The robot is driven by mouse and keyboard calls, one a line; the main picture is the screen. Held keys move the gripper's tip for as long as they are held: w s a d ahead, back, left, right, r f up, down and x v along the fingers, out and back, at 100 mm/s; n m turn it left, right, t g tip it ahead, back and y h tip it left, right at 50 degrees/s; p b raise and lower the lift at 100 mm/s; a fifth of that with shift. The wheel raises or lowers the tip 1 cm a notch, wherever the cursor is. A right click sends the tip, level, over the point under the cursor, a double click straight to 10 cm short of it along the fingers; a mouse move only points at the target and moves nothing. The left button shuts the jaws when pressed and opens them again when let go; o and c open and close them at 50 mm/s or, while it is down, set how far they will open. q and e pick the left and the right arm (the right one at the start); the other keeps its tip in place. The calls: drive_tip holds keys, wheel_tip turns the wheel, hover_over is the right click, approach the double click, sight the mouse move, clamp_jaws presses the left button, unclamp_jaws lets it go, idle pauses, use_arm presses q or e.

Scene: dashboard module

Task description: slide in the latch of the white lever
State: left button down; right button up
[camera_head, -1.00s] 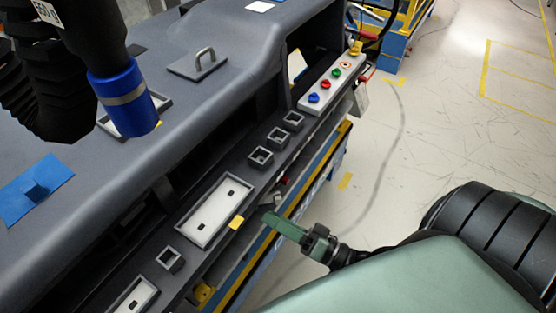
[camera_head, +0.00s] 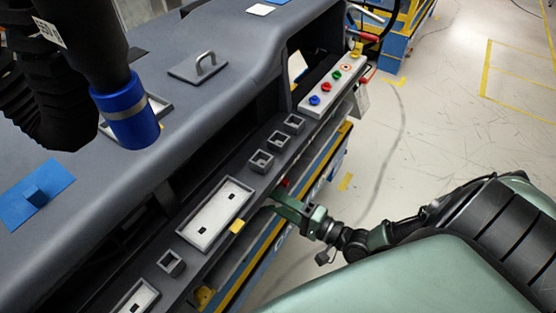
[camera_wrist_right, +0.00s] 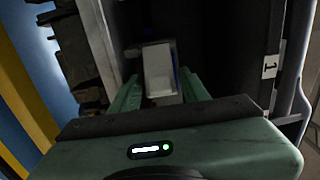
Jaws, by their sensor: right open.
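My right gripper (camera_head: 283,203) is at the front edge of the dashboard module (camera_head: 245,78), just below its row of square sockets. In the right wrist view my right gripper (camera_wrist_right: 160,92) is open, with one green finger on each side of a pale white-grey block. This block looks like the white lever (camera_wrist_right: 158,72). It sits between the fingers, and I cannot tell whether they touch it. Its latch cannot be made out. In the head view I cannot make out the lever near the gripper. My left gripper is not in view.
A panel with coloured knobs (camera_head: 331,84) lies further along the module. A yellow tab (camera_head: 237,226) sticks out of the edge near the gripper. A black hanging tool with a blue end (camera_head: 128,115) is at upper left. The floor (camera_head: 440,120) at right is clear.

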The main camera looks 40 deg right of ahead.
sight(271, 218)
clamp_jaws()
drive_tip(key=shift+s+a+r+m+t+h+p, duration=0.1)
drive_tip(key=shift+s+a+m+t+h+p, duration=0.1)
drive_tip(key=shift+m+h+p, duration=0.35)
drive_tip(key=shift+s+a+r+m+t+h+p, duration=0.1)
drive_tip(key=shift+s+a+m+t+h+p, duration=0.2)
drive_tip(key=shift+h+p, duration=0.4)
drive_tip(key=m+h+p, duration=0.1)
drive_tip(key=h, duration=0.1)
drive_tip(key=a+m+h, duration=0.1)
drive_tip(key=h, duration=0.1)
drive_tip(key=s+m+h+p, duration=0.1)
drive_tip(key=m+h, duration=0.1)
drive_tip(key=shift+a+f+p, duration=0.15)
drive_tip(key=shift+f+p, duration=0.1)
drive_tip(key=shift+p, duration=0.05)
drive_tip(key=shift+s+a+m+g+h, duration=0.15)
drive_tip(key=shift+a+m+g+h, duration=0.2)
drive_tip(key=shift+m+h, duration=0.75)
drive_tip(key=shift+s+a+m+g+h, duration=0.15)
drive_tip(key=shift+a+m+h, duration=0.35)
drive_tip(key=shift+h, duration=1.05)
unclamp_jaws()
